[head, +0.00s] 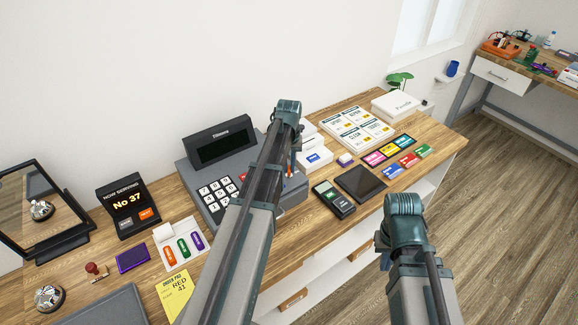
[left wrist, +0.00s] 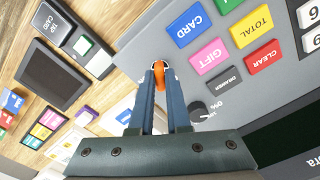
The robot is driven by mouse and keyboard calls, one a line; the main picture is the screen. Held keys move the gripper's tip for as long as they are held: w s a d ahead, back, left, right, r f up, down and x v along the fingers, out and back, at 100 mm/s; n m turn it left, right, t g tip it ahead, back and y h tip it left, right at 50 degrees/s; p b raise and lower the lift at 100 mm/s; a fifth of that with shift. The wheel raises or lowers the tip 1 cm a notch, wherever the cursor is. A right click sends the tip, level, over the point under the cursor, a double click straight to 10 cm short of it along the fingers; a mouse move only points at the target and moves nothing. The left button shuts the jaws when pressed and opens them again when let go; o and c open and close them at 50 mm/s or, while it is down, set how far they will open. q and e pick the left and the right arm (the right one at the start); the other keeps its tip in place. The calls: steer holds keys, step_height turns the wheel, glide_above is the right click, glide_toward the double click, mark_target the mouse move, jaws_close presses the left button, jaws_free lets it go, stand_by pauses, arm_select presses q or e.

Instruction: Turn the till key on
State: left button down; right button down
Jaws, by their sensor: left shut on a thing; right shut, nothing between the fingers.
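The grey till (head: 190,176) stands on the wooden counter, partly hidden behind my left arm. In the left wrist view its panel (left wrist: 228,98) shows coloured buttons and a dark round dial (left wrist: 198,111) with small white marks, partly hidden by my fingers. My left gripper (head: 297,158) is over the till's right side. In the left wrist view the left gripper (left wrist: 159,82) is shut on an orange piece (left wrist: 160,76), which looks like the key's head. Whether it sits in a lock is hidden. My right gripper (head: 384,250) is shut and empty, in front of the counter.
A card terminal (head: 333,199) and a dark pad (head: 361,183) lie right of the till. Coloured cards (head: 393,172) and a menu board (head: 356,128) are further right. A number display (head: 128,206) and a yellow note (head: 174,292) are on the left.

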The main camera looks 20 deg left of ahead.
mark_target(289, 168)
arm_select(q)
steer(key=m, duration=0.5)
steer(key=shift+m, duration=0.3)
steer(key=m, duration=0.5)
steer(key=shift+m, duration=0.3)
steer(key=c, duration=0.9)
jaws_free()
steer(key=shift+r, duration=0.1)
step_height(289, 168, up, 14)
steer(key=p, duration=1.4)
steer(key=shift+f, duration=0.2)
